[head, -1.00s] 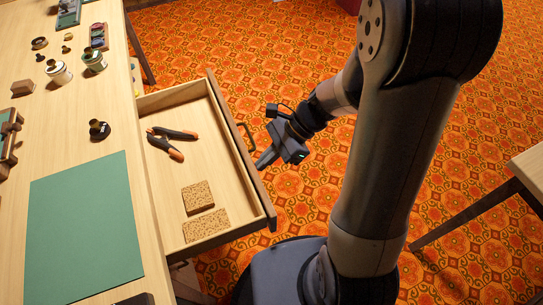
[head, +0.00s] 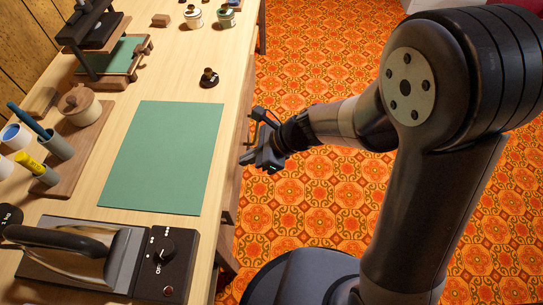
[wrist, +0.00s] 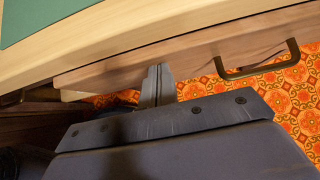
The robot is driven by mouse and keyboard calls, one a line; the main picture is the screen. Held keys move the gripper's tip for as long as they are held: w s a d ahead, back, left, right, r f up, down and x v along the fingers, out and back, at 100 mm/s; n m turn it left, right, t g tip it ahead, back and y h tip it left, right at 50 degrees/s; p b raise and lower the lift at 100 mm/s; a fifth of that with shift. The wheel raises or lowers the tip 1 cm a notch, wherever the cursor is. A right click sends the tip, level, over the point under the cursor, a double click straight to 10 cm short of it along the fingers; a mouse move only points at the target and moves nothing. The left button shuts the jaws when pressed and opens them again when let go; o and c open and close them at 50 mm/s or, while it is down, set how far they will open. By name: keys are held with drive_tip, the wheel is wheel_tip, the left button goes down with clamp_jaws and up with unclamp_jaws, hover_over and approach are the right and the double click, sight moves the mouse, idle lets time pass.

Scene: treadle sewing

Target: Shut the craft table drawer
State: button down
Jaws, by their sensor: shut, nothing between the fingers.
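The craft table (head: 222,60) runs along the left in the head view. Its drawer front (wrist: 205,50) lies just under the table top's edge in the wrist view, with a dark handle (wrist: 262,70) to the right. The drawer's inside no longer shows. A short pale piece of wood shows behind the front's left end, and I cannot tell whether the drawer is fully shut. My gripper (head: 250,158) is shut and empty at the table's edge. In the wrist view its fingertips (wrist: 158,70) are at the drawer front, left of the handle; contact is unclear.
A green mat (head: 165,155) lies on the table top. A black appliance with a knob (head: 160,247) stands at the near end. A lidded pot (head: 80,108) and cups stand at the left. The patterned floor (head: 320,60) beyond my arm is clear.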

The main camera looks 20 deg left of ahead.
drive_tip(key=shift+s+a, duration=0.25)
drive_tip(key=shift+a, duration=0.7)
